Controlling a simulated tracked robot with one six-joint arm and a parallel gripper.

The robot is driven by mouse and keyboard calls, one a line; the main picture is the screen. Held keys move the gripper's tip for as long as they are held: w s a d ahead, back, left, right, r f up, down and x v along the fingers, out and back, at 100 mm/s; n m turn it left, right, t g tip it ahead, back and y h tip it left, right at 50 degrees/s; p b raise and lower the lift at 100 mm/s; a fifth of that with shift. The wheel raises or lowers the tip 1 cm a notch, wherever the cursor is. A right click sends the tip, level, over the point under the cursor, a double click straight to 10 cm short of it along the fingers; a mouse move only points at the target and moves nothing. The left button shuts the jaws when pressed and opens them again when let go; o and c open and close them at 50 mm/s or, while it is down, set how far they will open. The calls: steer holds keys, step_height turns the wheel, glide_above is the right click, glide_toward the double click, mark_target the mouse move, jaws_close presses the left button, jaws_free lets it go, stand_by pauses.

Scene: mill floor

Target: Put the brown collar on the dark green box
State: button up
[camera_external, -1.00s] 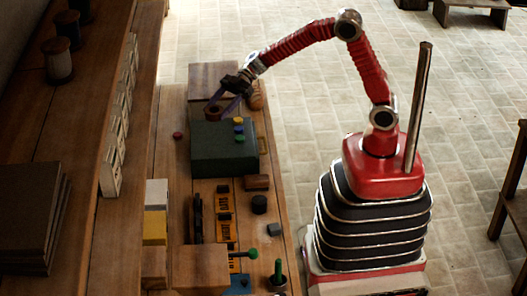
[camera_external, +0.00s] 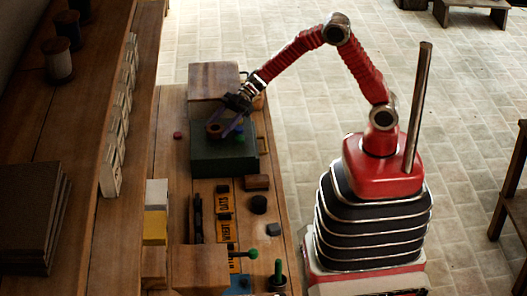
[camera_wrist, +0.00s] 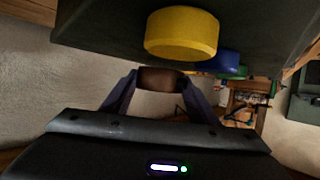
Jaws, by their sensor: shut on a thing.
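The brown collar (camera_external: 214,131) is held between the finger tips of my gripper (camera_external: 220,128). The wrist view also shows the collar (camera_wrist: 160,79) between the two fingers. The dark green box (camera_external: 205,160) stands on the bench under my gripper, and the collar appears over its far left part. In the wrist view the box (camera_wrist: 110,32) fills the top of the picture. Whether the collar touches the box top is not clear.
A yellow disc (camera_wrist: 182,34) and a blue disc (camera_wrist: 226,64) are on the box, close to the collar. A green disc (camera_external: 240,139) is at the box's right. A wooden block (camera_external: 205,78) stands behind. A red piece (camera_external: 178,135) lies left of the box.

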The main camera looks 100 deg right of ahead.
steer(key=shift+f, duration=0.65)
steer(key=shift+f, duration=0.15)
steer(key=o, duration=1.3)
steer(key=shift+d+r, duration=0.15)
steer(key=shift+r, duration=0.05)
steer(key=v, duration=1.1)
steer(key=shift+s+d, duration=0.25)
steer(key=shift+s, duration=0.1)
steer(key=shift+r, duration=0.1)
